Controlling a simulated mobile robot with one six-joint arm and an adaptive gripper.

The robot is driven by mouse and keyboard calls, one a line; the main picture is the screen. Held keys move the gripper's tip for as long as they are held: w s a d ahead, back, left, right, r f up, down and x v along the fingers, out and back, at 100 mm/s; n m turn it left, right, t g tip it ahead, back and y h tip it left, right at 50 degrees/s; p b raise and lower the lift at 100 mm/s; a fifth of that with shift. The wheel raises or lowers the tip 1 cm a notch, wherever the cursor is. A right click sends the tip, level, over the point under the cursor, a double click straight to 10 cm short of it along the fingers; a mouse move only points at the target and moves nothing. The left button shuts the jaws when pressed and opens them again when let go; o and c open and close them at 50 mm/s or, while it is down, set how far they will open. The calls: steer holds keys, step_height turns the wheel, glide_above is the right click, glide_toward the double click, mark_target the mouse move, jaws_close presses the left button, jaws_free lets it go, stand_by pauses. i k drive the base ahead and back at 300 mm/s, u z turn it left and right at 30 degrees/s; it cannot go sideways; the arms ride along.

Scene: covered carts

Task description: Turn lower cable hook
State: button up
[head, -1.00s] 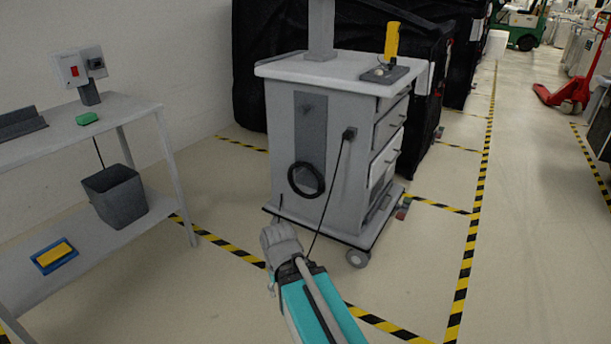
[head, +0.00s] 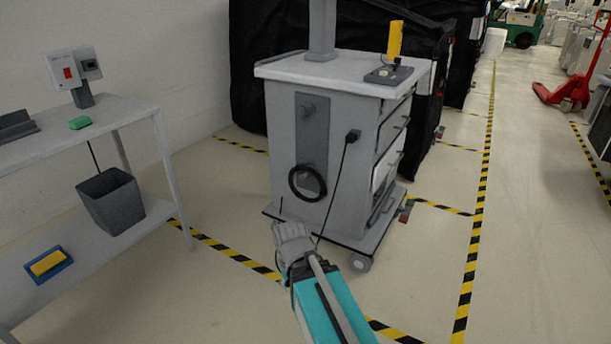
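The grey cart (head: 345,215) stands ahead with a dark grey vertical panel (head: 311,135) on its facing side. A small upper hook (head: 309,108) sticks out near the panel's top. A black cable coil (head: 308,183) hangs at the panel's lower end. The lower hook cannot be made out clearly at the coil. A black cable (head: 336,185) runs down from a plug (head: 353,136) on the cart's side. My gripper (head: 288,232) is low in front of the cart, below the coil and apart from it in the picture. Its fingers are not distinguishable.
A grey shelf table (head: 95,125) with a bin (head: 112,200) and a blue-and-yellow block (head: 48,263) stands at left. Black covered carts (head: 270,50) stand behind. A yellow-handled device (head: 394,50) is on the cart top.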

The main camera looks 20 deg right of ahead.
mark_target(304, 174)
steer(key=i, duration=0.9)
steer(key=u, duration=0.05)
